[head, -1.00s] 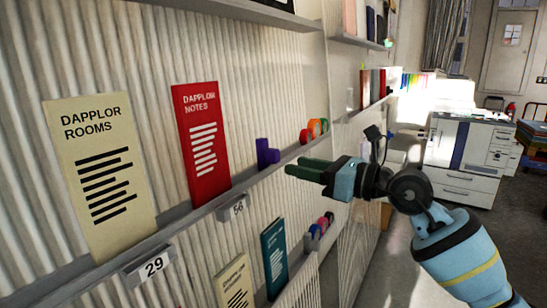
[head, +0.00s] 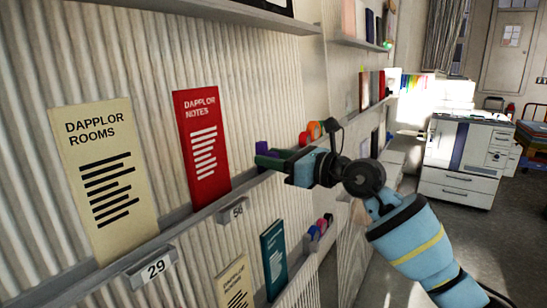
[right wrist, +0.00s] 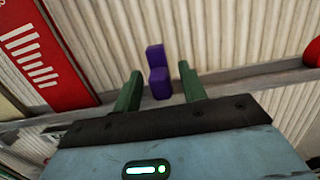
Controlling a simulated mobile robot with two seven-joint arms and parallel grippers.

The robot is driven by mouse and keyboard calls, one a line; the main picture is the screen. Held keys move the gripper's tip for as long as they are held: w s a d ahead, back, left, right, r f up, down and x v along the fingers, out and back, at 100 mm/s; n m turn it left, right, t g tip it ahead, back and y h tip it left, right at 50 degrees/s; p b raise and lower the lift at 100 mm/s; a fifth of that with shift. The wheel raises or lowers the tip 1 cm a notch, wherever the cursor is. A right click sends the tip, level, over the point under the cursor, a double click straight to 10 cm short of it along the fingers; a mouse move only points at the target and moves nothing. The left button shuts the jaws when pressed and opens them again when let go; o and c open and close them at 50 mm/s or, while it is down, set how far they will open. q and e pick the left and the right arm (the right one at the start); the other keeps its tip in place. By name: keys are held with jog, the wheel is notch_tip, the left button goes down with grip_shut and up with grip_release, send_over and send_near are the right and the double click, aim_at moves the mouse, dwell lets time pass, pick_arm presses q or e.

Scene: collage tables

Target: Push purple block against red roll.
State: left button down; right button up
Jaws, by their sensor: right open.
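The purple block (head: 262,147) stands on the narrow ledge, mostly hidden behind my right gripper in the head view. It also shows in the right wrist view (right wrist: 159,82), as a tall part with a shorter part in front. My right gripper (right wrist: 160,72) is open, with its green fingers on either side of the block and a gap visible on each side. In the head view the gripper (head: 268,160) is at the ledge. The red roll (head: 305,138) stands further right along the ledge, apart from the block; a red edge (right wrist: 313,52) shows at the right in the wrist view. My left gripper is out of view.
An orange roll (head: 314,130) stands beside the red roll. A red "Dapplor Notes" card (head: 203,150) and a cream "Dapplor Rooms" card (head: 105,180) lean on the ledge to the left. The ledge (right wrist: 235,80) between block and red roll looks clear. Corrugated panel backs it.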

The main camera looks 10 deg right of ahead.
jog(key=shift+w+a, duration=0.1)
grip_shut()
dwell(0.3)
